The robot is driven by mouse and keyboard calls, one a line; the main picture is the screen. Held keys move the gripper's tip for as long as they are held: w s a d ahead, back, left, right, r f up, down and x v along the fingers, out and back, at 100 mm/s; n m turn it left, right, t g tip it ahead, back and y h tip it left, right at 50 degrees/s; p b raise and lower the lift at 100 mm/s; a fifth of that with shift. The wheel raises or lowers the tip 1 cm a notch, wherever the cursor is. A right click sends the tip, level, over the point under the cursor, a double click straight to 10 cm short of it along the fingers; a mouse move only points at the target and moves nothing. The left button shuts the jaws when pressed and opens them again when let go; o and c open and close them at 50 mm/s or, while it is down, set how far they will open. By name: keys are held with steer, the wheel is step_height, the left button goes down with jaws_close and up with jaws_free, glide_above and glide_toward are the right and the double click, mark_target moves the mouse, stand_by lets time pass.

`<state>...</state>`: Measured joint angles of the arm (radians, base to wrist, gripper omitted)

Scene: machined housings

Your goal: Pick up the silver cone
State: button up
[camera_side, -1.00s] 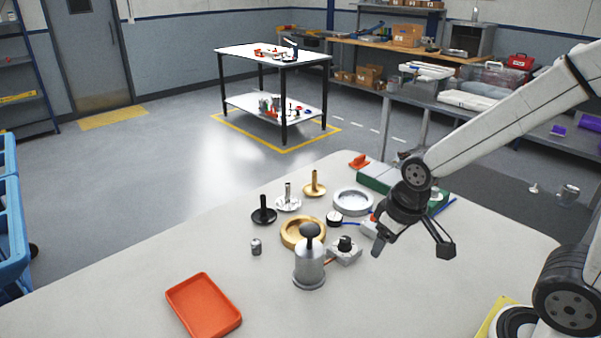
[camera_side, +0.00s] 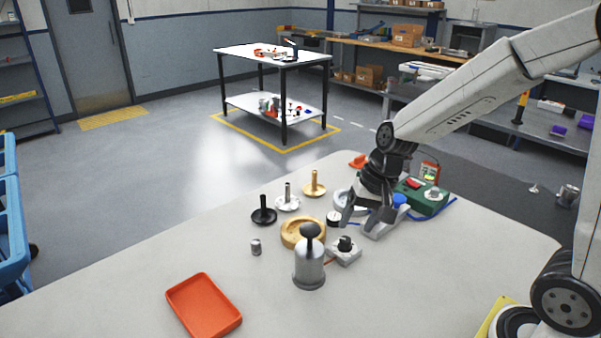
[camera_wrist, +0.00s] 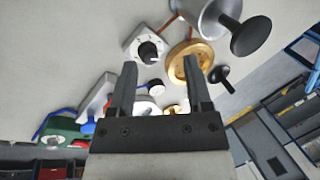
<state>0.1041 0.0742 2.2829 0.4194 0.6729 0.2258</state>
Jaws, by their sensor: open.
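The silver cone (camera_side: 288,202), a flared silver base with an upright stem, stands on the table in the side view between a black one (camera_side: 264,215) and a gold one (camera_side: 314,188) of like shape. My gripper (camera_side: 361,226) is open and empty, to the right of the cone and apart from it. In the wrist view the two fingers of my gripper (camera_wrist: 160,66) are spread. I cannot make out the silver cone there; the right finger may hide it.
A gold ring (camera_side: 291,234), a silver dome with black knob (camera_side: 309,268) and a white knob box (camera_side: 346,254) stand nearby. A silver ring (camera_side: 341,203) is partly behind my gripper. A green box (camera_side: 426,204) is to the right. An orange tray (camera_side: 204,303) lies front left.

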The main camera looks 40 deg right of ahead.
steer(key=w+d+m+t+y, duration=0.3)
steer(key=w+d+m+t, duration=0.1)
steer(key=w+m, duration=0.7)
steer(key=w+d+m+t+y, duration=0.3)
steer(key=w+d+m+t, duration=0.15)
steer(key=w+m, duration=0.6)
steer(key=n, duration=0.1)
glide_toward(282, 202)
steer(key=r, duration=0.1)
steer(key=w+a+r, duration=0.1)
steer(key=r, duration=0.1)
steer(key=shift+w+a+g, duration=0.3)
steer(key=shift+g, duration=0.05)
steer(key=shift+f, duration=0.45)
steer(key=shift+w, duration=0.1)
steer(key=shift+x, duration=1.25)
steer(key=shift+a+n, duration=0.1)
steer(key=shift+n, duration=0.15)
steer(key=shift+x, duration=2.5)
steer(key=shift+w, duration=0.1)
